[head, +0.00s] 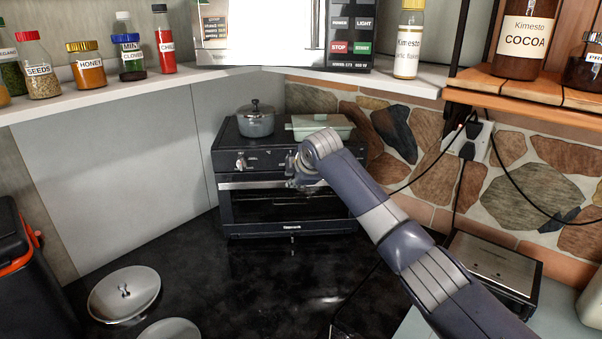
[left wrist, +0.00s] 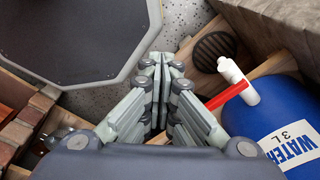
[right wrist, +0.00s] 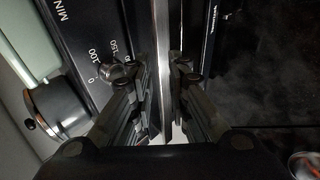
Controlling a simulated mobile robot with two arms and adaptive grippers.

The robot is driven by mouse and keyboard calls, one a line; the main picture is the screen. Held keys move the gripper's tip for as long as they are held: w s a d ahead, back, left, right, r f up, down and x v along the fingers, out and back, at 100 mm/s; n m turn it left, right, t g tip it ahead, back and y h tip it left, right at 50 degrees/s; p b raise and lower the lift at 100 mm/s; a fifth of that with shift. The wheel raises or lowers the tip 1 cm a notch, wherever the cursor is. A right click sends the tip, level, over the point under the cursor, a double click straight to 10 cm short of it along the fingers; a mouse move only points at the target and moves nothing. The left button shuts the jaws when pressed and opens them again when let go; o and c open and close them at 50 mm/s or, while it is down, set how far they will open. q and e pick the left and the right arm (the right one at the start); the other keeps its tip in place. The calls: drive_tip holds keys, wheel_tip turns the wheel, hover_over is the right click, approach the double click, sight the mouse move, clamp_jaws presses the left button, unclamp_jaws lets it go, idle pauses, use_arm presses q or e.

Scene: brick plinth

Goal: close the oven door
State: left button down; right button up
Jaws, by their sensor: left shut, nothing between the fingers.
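The black oven (head: 228,160) stands on the dark counter in the corner. Its door (head: 290,208) looks upright or nearly so; I cannot tell whether it is fully shut. My right arm reaches to the oven front, and its gripper is at the silver handle, mostly hidden by the wrist in the head view. In the right wrist view my right gripper (right wrist: 164,70) has a finger on each side of the silver bar (right wrist: 162,30); whether they clamp it is unclear. My left gripper (left wrist: 163,62) is shut and empty, away from the oven, outside the head view.
A grey pot (head: 256,122) and a pale green dish (head: 320,128) sit on the oven. Pan lids (head: 124,293) lie at the counter's front left. A black appliance (head: 492,265) stands right. A blue water container (left wrist: 265,115) is near my left gripper. Counter before the oven is clear.

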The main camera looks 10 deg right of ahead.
drive_tip(key=v, duration=0.5)
drive_tip(key=shift+s+r, duration=0.1)
drive_tip(key=shift+s, duration=0.1)
